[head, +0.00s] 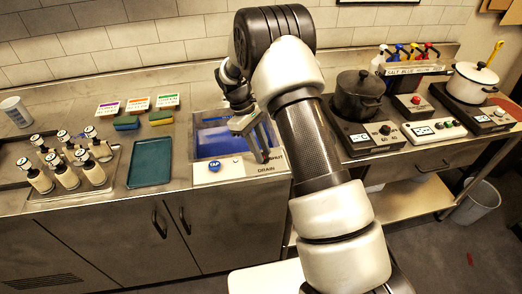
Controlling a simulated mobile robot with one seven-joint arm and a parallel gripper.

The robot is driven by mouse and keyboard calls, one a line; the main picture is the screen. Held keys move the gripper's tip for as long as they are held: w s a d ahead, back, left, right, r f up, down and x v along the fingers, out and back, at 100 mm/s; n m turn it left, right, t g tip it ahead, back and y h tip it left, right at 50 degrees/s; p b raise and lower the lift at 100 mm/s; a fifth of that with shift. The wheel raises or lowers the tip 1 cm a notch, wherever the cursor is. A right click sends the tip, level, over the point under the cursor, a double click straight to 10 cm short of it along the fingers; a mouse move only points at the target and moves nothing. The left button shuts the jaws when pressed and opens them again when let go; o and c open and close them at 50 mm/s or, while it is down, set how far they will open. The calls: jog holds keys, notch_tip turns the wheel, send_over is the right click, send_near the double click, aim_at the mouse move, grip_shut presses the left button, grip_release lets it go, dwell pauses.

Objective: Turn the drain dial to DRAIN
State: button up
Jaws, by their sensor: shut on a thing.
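My gripper (263,151) reaches down to the right end of the white control panel (236,177) at the front of the sink. It is shut on the drain dial, which the fingers mostly hide, so I cannot tell where it points. The words SHUT and DRAIN are printed beside the fingertips, DRAIN nearer the front edge. A blue TAP button (214,166) sits on the left part of the panel. Blue liquid or a blue basin floor (216,141) shows in the sink behind it.
Several white-topped bottles (68,176) stand on a tray at the left, beside a teal tray (150,162). Sponges (127,123) lie at the back. A black pot (358,95) and a white pot (473,82) stand on burners at the right.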

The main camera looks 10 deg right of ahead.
dwell(0.4)
jog(key=o, duration=1)
jog(key=shift+r, duration=0.1)
jog(key=v, duration=1.7)
jog(key=shift+w+r, duration=0.1)
jog(key=shift+w, duration=0.15)
